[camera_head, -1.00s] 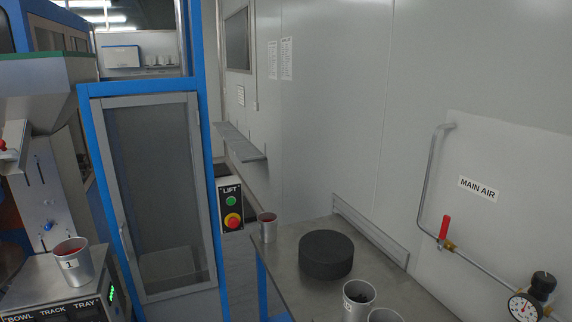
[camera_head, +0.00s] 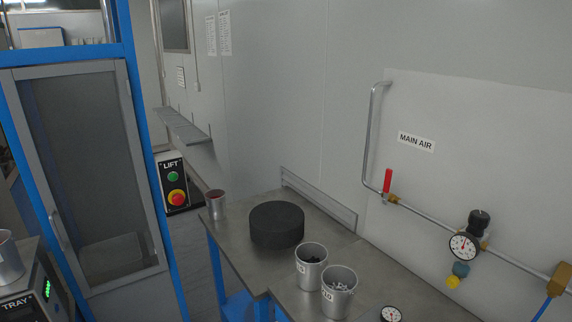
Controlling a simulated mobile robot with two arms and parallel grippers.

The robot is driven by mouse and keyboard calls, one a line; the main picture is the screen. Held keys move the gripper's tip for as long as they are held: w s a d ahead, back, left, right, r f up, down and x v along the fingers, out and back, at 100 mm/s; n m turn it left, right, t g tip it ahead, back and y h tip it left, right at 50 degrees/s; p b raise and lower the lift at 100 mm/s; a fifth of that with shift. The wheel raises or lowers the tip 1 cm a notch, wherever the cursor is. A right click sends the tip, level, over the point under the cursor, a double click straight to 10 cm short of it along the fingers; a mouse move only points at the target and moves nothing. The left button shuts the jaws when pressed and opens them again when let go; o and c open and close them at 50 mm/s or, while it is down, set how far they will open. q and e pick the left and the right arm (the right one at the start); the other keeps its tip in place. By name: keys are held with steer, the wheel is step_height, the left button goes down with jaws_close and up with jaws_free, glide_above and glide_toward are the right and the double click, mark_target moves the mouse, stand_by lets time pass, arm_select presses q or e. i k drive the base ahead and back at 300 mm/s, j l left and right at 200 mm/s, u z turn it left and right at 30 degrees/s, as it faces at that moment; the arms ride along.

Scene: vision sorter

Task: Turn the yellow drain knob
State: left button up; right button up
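A small yellow knob (camera_head: 453,282) sits at the bottom of the air regulator unit on the right wall panel. It hangs under a blue-grey bowl (camera_head: 461,269), below the round white pressure gauge (camera_head: 462,245) and the black top knob (camera_head: 479,220). The unit is on the pipe of the MAIN AIR panel (camera_head: 480,145). Neither of my grippers is in view.
A metal bench (camera_head: 232,238) stands below the panel with a black disc (camera_head: 276,224), several metal cups (camera_head: 339,290) and a dial (camera_head: 390,314). A red-handled valve (camera_head: 387,182) is left of the regulator. A LIFT box (camera_head: 173,183) and blue-framed door (camera_head: 85,160) stand left.

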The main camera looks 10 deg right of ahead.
mark_target(452, 281)
steer(key=z, duration=1.5)
